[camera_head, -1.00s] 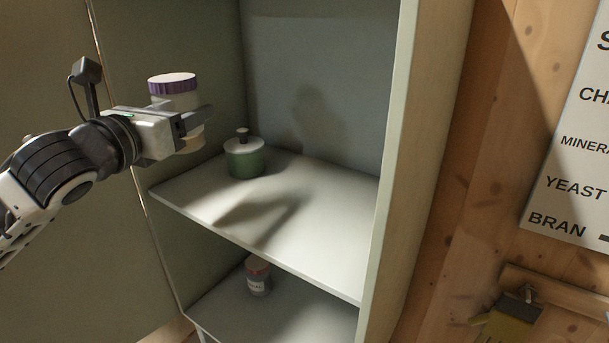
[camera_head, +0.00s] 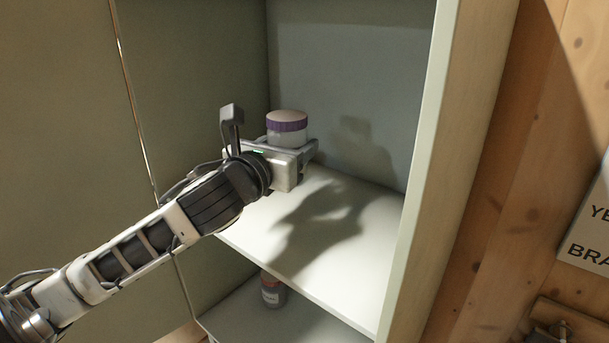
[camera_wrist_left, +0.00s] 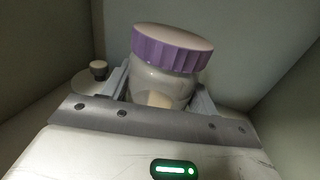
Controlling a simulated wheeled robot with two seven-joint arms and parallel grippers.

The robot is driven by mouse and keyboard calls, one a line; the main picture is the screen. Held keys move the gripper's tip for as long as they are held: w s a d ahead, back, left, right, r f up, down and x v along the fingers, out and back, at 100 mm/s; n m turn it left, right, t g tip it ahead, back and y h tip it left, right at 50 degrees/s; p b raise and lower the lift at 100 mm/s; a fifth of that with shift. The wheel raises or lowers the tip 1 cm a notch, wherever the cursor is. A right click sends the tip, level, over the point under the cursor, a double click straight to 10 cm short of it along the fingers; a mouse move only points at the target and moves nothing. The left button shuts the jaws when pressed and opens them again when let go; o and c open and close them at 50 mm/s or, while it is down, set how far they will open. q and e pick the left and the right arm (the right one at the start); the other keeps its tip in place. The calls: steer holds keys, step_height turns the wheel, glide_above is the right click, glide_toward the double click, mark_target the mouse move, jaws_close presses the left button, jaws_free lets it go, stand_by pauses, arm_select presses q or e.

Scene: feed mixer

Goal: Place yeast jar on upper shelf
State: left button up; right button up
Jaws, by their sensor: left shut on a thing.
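The yeast jar (camera_head: 287,127) is whitish with a purple-rimmed lid. My left gripper (camera_head: 300,152) is shut on it and holds it nearly upright within the cabinet, over the upper shelf (camera_head: 345,255). The jar's lower part is hidden behind the gripper in the head view, so I cannot tell whether it touches the shelf. In the left wrist view the jar (camera_wrist_left: 170,60) stands between the two fingers (camera_wrist_left: 160,90), its lid tilted slightly in the picture. My right gripper is not in view.
A lidded pot (camera_wrist_left: 97,78) shows left of the jar in the left wrist view; the arm hides it in the head view. A red-lidded jar (camera_head: 272,290) stands on the lower shelf. The cabinet's right side panel (camera_head: 425,170) bounds the space. The upper shelf's front right is clear.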

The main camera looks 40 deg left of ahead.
arm_select(q)
steer(key=w+f, duration=0.1)
steer(key=d+f, duration=0.1)
steer(key=shift+w+d+f, duration=0.2)
steer(key=shift+w+f, duration=0.15)
steer(key=shift+w, duration=0.05)
steer(key=f, duration=0.3)
steer(key=shift+w+d+f+b, duration=0.2)
steer(key=shift+d+f+b, duration=0.05)
steer(key=shift+f+b, duration=0.15)
steer(key=shift+f, duration=0.1)
steer(key=o, duration=1)
